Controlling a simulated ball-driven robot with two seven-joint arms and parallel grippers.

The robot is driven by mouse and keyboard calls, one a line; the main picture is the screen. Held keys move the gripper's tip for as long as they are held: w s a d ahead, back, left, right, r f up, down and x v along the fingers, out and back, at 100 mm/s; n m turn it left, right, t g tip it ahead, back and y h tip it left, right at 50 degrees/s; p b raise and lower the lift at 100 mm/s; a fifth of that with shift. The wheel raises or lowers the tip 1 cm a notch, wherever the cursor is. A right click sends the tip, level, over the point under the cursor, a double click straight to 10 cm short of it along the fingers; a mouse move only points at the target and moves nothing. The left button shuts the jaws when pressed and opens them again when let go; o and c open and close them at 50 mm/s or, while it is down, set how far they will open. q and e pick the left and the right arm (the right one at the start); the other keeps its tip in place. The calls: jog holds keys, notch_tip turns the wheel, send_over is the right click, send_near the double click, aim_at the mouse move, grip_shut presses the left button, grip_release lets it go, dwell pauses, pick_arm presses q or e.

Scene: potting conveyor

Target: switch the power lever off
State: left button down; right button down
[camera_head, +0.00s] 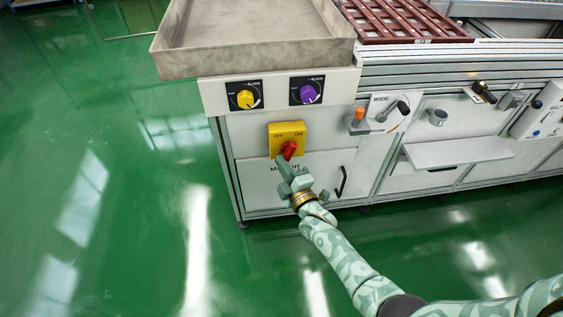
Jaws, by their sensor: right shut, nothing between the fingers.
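The power lever (288,149) is a red handle on a yellow plate (286,131) marked OFF on the left and ON on the right. It sits on the white front panel of the machine, above a label that is partly covered and seems to read MOTOR. My right gripper (281,163) is shut and empty, just below and slightly left of the red handle. I cannot tell whether its fingertips touch the handle. The exact angle of the handle is hard to tell. My left gripper is out of view.
A yellow knob (245,99) and a purple knob (308,94) sit above the lever, under a grey tray (255,58). An orange-topped lever (358,115) and a small shelf (457,152) are to the right. The green floor (110,200) at left is clear.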

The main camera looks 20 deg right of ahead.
jog(key=n, duration=0.1)
jog(key=n+g, duration=0.1)
jog(key=n, duration=0.1)
jog(key=n+p, duration=0.1)
jog(key=shift+s+d+f+n, duration=0.1)
jog(key=shift+d+f+n, duration=0.2)
jog(key=shift+d, duration=0.1)
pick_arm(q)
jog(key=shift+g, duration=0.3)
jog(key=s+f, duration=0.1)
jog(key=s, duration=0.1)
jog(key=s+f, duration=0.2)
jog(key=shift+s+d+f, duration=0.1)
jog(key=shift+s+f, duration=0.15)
pick_arm(e)
jog(key=n, duration=0.1)
jog(key=n+g, duration=0.1)
jog(key=shift+s+d+f+n+g, duration=0.1)
jog(key=shift+d+f+n+g, duration=0.1)
jog(key=shift+d+n+g, duration=0.15)
jog(key=shift+f, duration=0.1)
